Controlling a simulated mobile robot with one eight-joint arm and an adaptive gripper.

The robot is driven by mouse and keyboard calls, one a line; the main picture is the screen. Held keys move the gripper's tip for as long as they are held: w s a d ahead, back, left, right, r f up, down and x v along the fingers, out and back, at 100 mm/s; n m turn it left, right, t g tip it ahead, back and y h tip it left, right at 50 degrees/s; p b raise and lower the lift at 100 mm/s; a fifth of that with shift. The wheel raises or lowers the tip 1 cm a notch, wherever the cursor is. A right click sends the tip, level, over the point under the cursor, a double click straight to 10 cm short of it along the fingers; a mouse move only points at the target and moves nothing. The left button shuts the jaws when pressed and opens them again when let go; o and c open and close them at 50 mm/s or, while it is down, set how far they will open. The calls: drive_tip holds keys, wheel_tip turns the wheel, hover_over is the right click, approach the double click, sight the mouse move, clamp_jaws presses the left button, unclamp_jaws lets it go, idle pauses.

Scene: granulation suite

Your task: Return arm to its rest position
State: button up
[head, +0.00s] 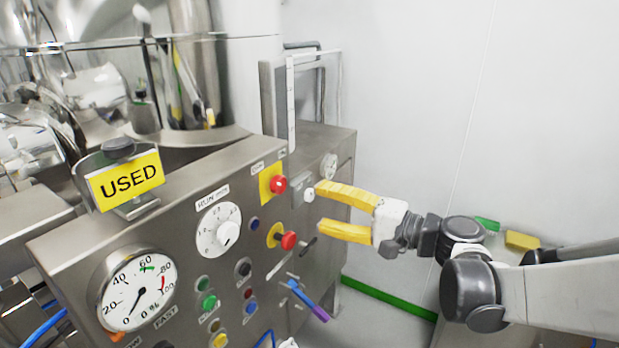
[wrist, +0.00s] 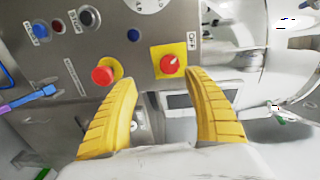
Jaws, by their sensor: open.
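My gripper (head: 318,211) has two yellow ribbed fingers that stand apart with nothing between them. In the head view it is at the right end of a steel control panel (head: 170,240), pointing left toward it. My arm reaches in from the right edge. In the wrist view my gripper (wrist: 160,88) faces the panel, with a red knob on a yellow plate (wrist: 172,64) and a red button (wrist: 103,75) beyond its fingers. Whether a fingertip touches the panel, I cannot tell.
A yellow "USED" sign (head: 126,181) stands on the panel top. The panel carries a round gauge (head: 137,290), a white dial (head: 219,230) and several coloured buttons. A blue and purple lever (head: 309,300) sticks out below my gripper. A white wall (head: 420,90) stands behind.

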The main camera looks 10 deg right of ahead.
drive_tip(key=s+f+n+g+h+b, duration=0.4)
drive_tip(key=s+f+h, duration=0.3)
drive_tip(key=s+f, duration=0.55)
drive_tip(key=s+d+f+n+h+b, duration=0.3)
drive_tip(key=s+d+f+h, duration=0.3)
drive_tip(key=d, duration=0.3)
drive_tip(key=shift+s+d+f+t+h+b, duration=0.2)
drive_tip(key=shift+s+f+t+h+b, duration=0.1)
drive_tip(key=shift+f+b, duration=0.5)
